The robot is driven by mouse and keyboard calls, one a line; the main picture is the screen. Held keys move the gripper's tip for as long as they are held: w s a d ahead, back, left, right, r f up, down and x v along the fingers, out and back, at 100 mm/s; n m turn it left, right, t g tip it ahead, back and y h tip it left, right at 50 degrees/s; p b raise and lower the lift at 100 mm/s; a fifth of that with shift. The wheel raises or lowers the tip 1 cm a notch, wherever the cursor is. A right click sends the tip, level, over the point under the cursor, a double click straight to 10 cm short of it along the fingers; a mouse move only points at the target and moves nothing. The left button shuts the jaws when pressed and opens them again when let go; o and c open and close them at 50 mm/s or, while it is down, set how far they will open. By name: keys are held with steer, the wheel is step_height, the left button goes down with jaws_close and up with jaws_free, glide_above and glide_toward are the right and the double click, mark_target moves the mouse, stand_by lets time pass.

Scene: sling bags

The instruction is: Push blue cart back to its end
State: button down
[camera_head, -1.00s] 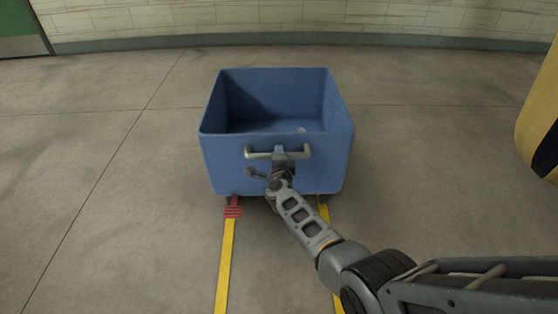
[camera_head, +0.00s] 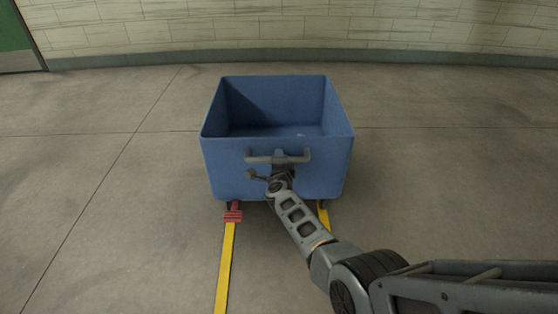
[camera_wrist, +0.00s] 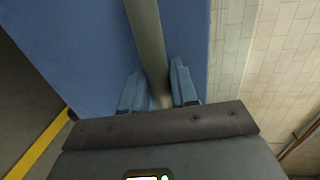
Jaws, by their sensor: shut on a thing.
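The blue cart (camera_head: 230,172) is an open box standing on the floor in the middle of the head view. A grey bar handle (camera_head: 300,156) runs across its near side. My gripper (camera_head: 279,155) is at the middle of that handle, shut on it. In the wrist view the two blue-grey fingers (camera_wrist: 157,90) lie on either side of the handle bar (camera_wrist: 146,35), with the blue cart wall (camera_wrist: 75,45) close behind. A small pale item (camera_head: 301,135) lies inside the cart; I cannot tell what it is.
Two yellow floor lines (camera_head: 227,262) run from the cart toward me. A red marker (camera_head: 233,212) sits on the left line at the cart's near edge. A pale tiled wall (camera_head: 300,28) stands beyond, with a green door (camera_head: 18,38) at upper left. Floor beside the cart is clear.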

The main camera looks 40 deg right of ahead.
steer(key=shift+w, duration=0.1)
stand_by(0.3)
steer(key=c, duration=1)
jaws_free()
steer(key=shift+s+a+r+p, duration=0.15)
steer(key=shift+s+a+p, duration=0.15)
steer(key=shift+p, duration=0.2)
steer(key=p+v, duration=0.4)
steer(key=v, duration=0.3)
steer(key=shift+d+p, duration=0.1)
steer(key=shift+p, duration=0.2)
